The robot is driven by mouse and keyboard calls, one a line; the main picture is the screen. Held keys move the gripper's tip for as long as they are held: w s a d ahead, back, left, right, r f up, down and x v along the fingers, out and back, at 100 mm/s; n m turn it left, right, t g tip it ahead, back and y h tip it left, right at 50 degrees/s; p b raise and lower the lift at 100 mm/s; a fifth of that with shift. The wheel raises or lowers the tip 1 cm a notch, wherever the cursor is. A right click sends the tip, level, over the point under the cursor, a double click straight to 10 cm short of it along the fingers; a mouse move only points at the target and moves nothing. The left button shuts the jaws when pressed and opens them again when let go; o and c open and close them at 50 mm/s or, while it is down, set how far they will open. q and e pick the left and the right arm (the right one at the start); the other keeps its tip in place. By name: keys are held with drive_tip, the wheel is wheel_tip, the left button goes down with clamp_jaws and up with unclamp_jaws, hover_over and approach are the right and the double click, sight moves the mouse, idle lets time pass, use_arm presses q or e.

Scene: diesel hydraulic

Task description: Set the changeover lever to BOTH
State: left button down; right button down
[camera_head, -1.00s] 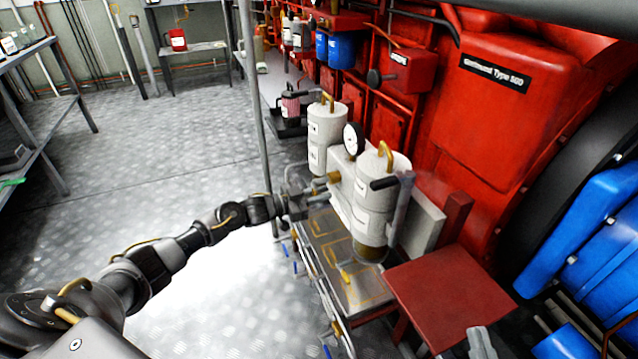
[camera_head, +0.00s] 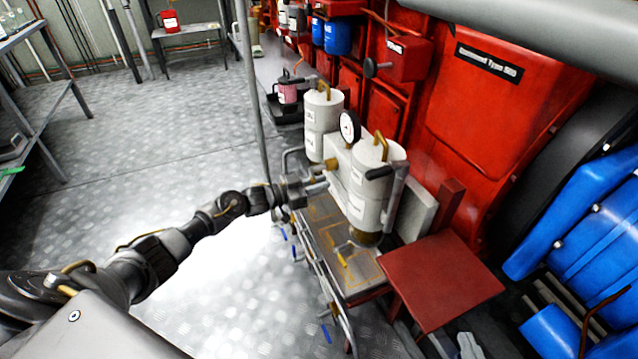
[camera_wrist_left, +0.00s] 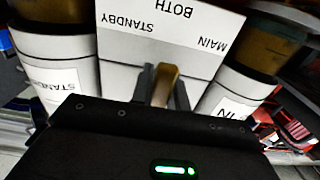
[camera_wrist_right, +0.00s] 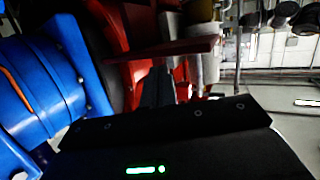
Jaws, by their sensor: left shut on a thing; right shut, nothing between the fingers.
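The changeover lever (camera_wrist_left: 166,84) is a brass bar on the white block between two filter canisters. In the left wrist view, the block's labels read upside down: STANDBY (camera_wrist_left: 128,24) left, BOTH (camera_wrist_left: 174,12) in the middle, MAIN (camera_wrist_left: 214,45) right. The lever points roughly up the picture toward BOTH. My left gripper (camera_wrist_left: 165,92) is shut on the lever, a finger on each side. In the head view my left gripper (camera_head: 318,186) is at the front of the filter unit (camera_head: 345,180). My right gripper (camera_wrist_right: 158,86) is shut and empty, away from the unit; it shows at the head view's bottom edge (camera_head: 468,346).
A pressure gauge (camera_head: 349,127) sits between the white canisters. A red flat plate (camera_head: 440,278) stands right of the unit, before the red engine (camera_head: 490,110). Blue-handled valves (camera_head: 326,332) line the stand's lower front. The floor (camera_head: 150,150) at left is open.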

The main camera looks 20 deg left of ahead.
use_arm(q)
drive_tip(key=c, duration=1.4)
unclamp_jaws()
drive_tip(key=shift+o, duration=0.2)
